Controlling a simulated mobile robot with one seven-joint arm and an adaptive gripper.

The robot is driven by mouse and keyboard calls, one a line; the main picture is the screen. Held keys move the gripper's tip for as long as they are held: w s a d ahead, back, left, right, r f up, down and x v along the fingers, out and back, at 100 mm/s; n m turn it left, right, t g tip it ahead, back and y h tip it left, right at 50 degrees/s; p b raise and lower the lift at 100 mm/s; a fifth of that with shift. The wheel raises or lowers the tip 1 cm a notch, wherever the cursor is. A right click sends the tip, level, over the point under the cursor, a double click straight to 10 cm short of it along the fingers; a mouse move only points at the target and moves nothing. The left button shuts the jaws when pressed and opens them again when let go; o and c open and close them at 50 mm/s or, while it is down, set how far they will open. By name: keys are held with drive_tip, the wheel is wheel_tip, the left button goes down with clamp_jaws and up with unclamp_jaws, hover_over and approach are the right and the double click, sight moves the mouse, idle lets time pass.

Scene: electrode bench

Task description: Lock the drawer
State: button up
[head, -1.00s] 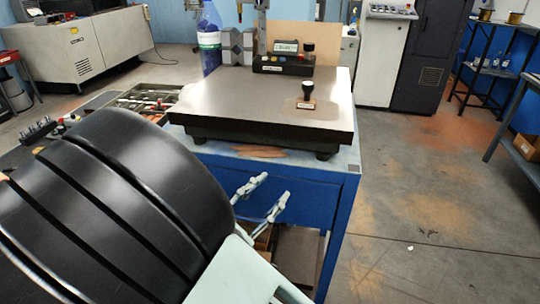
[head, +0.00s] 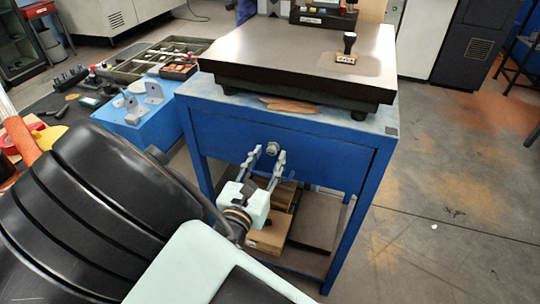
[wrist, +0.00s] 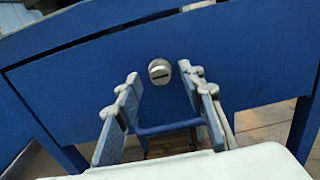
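The blue drawer front (head: 318,150) sits under the bench top, and it fills much of the wrist view (wrist: 70,90). It looks shut, with a thin dark seam along its top edge. A round silver lock (head: 272,148) is on the drawer front. In the wrist view the lock (wrist: 159,72) shows a dark slot lying about level. A blue bar handle (wrist: 168,127) is below the lock, between my fingers. My gripper (head: 267,158) is open and empty. In the wrist view its fingertips (wrist: 161,78) are either side of the lock, apart from it in the picture; their distance from the drawer is unclear.
A dark-edged surface plate (head: 300,50) with a stamp (head: 347,48) rests on the bench above the drawer. Cardboard boxes (head: 268,236) are on the shelf below. A blue block with grey brackets (head: 140,115) stands left. Floor to the right is open.

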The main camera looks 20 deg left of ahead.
drive_tip(key=shift+w+d, duration=0.1)
drive_tip(key=shift+w, duration=0.5)
clamp_jaws()
